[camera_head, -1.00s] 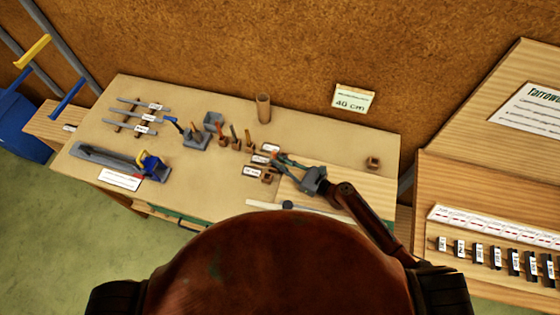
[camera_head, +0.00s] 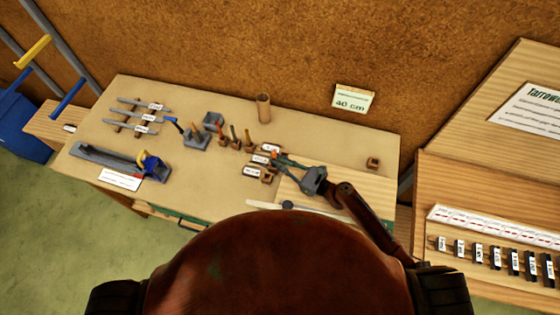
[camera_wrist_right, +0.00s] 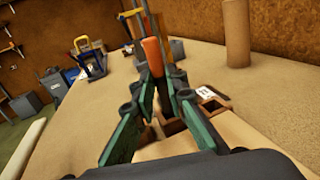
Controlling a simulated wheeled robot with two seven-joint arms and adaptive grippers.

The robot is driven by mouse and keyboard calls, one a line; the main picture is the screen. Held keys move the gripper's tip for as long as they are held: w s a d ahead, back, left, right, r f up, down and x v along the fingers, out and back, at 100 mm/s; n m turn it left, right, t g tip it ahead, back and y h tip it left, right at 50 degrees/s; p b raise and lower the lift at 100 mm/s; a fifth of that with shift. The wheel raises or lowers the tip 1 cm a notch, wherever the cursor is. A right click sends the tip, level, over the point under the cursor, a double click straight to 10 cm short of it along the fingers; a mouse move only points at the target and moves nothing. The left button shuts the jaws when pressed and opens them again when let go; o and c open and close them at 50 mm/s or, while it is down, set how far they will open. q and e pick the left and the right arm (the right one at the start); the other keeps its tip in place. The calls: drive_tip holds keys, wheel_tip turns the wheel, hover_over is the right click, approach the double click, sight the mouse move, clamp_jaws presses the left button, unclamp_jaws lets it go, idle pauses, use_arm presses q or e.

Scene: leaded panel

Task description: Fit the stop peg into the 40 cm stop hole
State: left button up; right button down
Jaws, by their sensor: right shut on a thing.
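My right gripper (camera_head: 280,167) reaches from the right over the bench, beside small brown wooden blocks (camera_head: 267,178). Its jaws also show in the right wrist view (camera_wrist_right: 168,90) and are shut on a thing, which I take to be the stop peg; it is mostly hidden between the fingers. An orange handle (camera_wrist_right: 152,55) shows beyond the fingertips, and I cannot tell whether it touches them. A card reading 40 cm (camera_head: 353,98) is at the back of the bench. I cannot make out the 40 cm stop hole. My left gripper is not in view.
Labelled white cards (camera_head: 252,171) lie by the blocks. Handled tools (camera_head: 196,137) in grey stands, a tan cylinder (camera_head: 263,107) and a blue-and-grey tool (camera_head: 152,166) stand on the bench (camera_head: 220,185).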

use_arm(q)
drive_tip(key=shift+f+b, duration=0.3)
drive_tip(key=shift+b, duration=0.05)
idle(0.3)
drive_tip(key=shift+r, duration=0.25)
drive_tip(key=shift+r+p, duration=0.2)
drive_tip(key=shift+p, duration=0.25)
idle(2.2)
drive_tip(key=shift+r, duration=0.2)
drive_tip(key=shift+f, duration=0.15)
idle(2.3)
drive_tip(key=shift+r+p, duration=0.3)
drive_tip(key=shift+p, duration=0.05)
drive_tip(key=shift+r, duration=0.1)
